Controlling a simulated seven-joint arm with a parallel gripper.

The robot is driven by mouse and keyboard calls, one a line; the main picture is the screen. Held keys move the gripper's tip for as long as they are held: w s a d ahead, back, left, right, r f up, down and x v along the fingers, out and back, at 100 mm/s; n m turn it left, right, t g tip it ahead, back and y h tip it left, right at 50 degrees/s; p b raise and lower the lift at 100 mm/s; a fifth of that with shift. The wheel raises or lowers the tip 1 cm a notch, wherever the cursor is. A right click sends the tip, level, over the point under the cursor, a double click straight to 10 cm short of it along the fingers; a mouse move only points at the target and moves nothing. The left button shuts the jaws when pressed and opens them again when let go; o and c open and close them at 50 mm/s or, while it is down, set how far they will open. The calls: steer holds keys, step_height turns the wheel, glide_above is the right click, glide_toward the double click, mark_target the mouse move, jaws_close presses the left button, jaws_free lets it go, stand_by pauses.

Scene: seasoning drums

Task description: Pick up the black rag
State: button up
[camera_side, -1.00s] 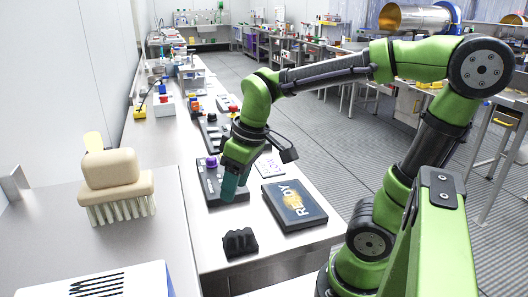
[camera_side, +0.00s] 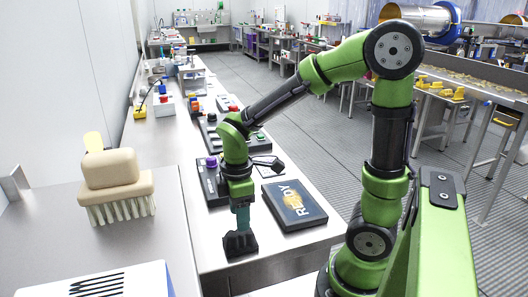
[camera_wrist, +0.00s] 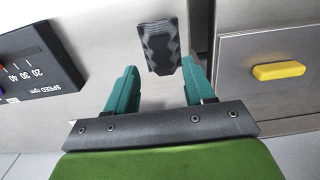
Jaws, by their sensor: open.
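The black rag (camera_side: 240,245) lies on the steel table near its front end, a small dark folded lump. In the wrist view the rag (camera_wrist: 160,46) shows ridged sides and lies just beyond my fingertips, roughly between their lines. My gripper (camera_side: 241,230) points down over the rag in the side view, its fingers overlapping the rag's upper part there. I cannot tell whether a finger touches the rag.
A dark READY display (camera_side: 294,204) lies to the right of the rag. A dark speed panel (camera_wrist: 35,68) is on the left in the wrist view, and a drawer with a yellow handle (camera_wrist: 279,71) is on the right. A large brush (camera_side: 117,188) stands on the left counter.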

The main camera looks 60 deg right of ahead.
mark_target(239, 234)
steer(key=shift+a+f, duration=0.2)
steer(key=shift+f, duration=3.25)
jaws_close()
steer(key=shift+r, duration=5.1)
